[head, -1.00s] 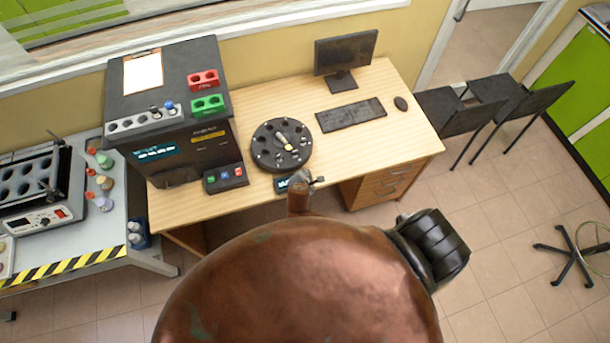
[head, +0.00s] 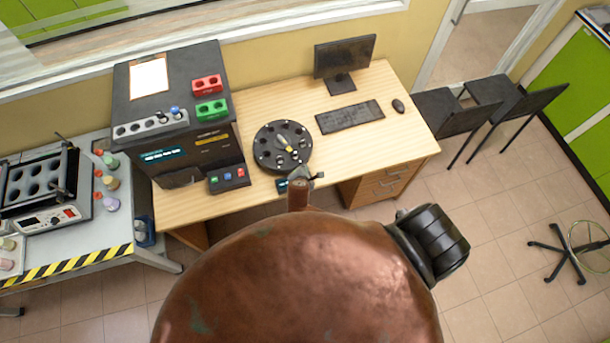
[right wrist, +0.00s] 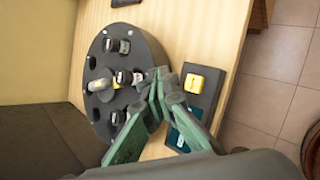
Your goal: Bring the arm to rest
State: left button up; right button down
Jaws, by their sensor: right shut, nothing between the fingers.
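My right gripper (head: 309,176) is at the front edge of the wooden desk, just in front of the round black carousel (head: 264,160). In the right wrist view its greenish fingers (right wrist: 156,88) are shut with nothing between them, and they overlap the near rim of the carousel (right wrist: 95,48) in the picture. I cannot tell the exact gap between them. The carousel holds several small vials and has a pale central knob (right wrist: 100,85). A small control box with a yellow button (right wrist: 203,80) and a teal screen is beside the fingers. My left gripper is not in view.
A black analyser (head: 215,150) stands left of the carousel, with red (head: 207,83) and green (head: 211,109) holders on top. A monitor (head: 345,56), keyboard (head: 349,116) and mouse (head: 398,105) are on the desk (head: 395,150). Chairs (head: 525,103) stand to the right.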

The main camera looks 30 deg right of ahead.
jog(key=shift+f, duration=0.1)
dwell(0.7)
jog(key=shift+s, duration=0.25)
jog(key=s+d+r+m+g+y, duration=0.1)
jog(key=s+r+m+y, duration=0.1)
jog(key=s+r+m, duration=0.55)
jog(key=s+d+r+m+g+y, duration=0.1)
jog(key=s+r+m, duration=0.35)
jog(key=s, duration=0.55)
jog(key=s+d+r+m+g+y, duration=0.1)
jog(key=s+d+r+m+y, duration=0.1)
jog(key=s+r+m, duration=0.45)
notch_tip(320, 180, down, 40)
jog(key=s+a+g+b, duration=0.2)
jog(key=s+b, duration=0.1)
jog(key=b, duration=0.7)
jog(key=s+f+b, duration=0.3)
jog(key=s+f, duration=0.3)
jog(key=f, duration=0.4)
jog(key=s+f+b, duration=0.4)
jog(key=s+f, duration=0.3)
jog(key=f, duration=0.3)
jog(key=s+f+g+b, duration=0.1)
jog(key=s+f+b, duration=0.2)
jog(key=s+f, duration=0.4)
notch_tip(320, 180, down, 3)
jog(key=shift+s+d+r, duration=0.1)
jog(key=shift+s+d, duration=0.05)
jog(key=shift+s, duration=0.1)
